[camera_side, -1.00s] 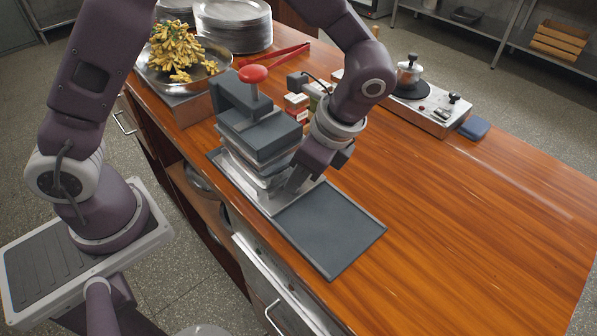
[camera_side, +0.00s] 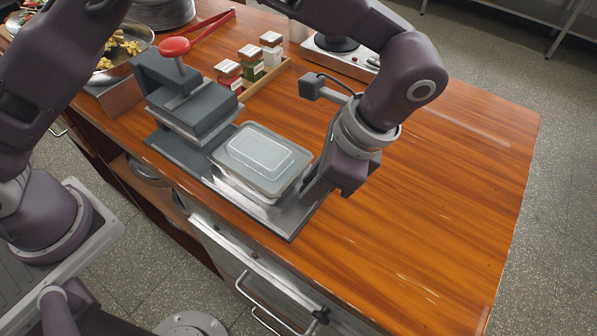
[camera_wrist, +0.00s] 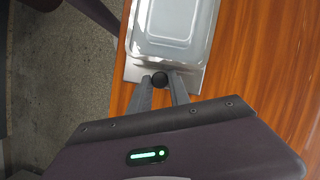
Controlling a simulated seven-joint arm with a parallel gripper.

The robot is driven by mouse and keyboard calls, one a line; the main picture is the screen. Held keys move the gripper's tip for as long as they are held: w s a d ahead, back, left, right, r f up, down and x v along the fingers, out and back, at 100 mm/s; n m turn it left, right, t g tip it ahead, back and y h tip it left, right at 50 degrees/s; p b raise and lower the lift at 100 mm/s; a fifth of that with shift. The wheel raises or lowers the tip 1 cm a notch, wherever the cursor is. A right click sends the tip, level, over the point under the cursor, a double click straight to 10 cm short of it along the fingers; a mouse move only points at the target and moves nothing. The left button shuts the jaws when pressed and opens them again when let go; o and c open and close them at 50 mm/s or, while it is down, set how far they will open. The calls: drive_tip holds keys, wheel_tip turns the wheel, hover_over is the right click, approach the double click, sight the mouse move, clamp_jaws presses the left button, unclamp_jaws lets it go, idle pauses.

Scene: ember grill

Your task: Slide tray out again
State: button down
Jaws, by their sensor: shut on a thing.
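The sliding metal tray (camera_side: 262,209) is out in front of the sealing press (camera_side: 190,108). A clear-topped rectangular container (camera_side: 260,158) sits in it, with a flat film or lid on top. In the wrist view the container (camera_wrist: 172,30) stands just beyond a round black knob (camera_wrist: 160,79) on the tray's front. My gripper (camera_wrist: 160,84) is shut on this knob, one finger on each side. In the side view my gripper (camera_side: 308,188) is at the tray's front end, and the knob is hidden. The press's red handle (camera_side: 174,46) is up at the back.
A wooden rack with small spice boxes (camera_side: 250,62) stands behind the press. A hot plate (camera_side: 338,46) is at the back. The counter at right is clear.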

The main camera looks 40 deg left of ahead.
drive_tip(key=shift+d, duration=0.15)
drive_tip(key=c, duration=1.5)
unclamp_jaws()
drive_tip(key=shift+r, duration=0.1)
drive_tip(key=v, duration=0.7)
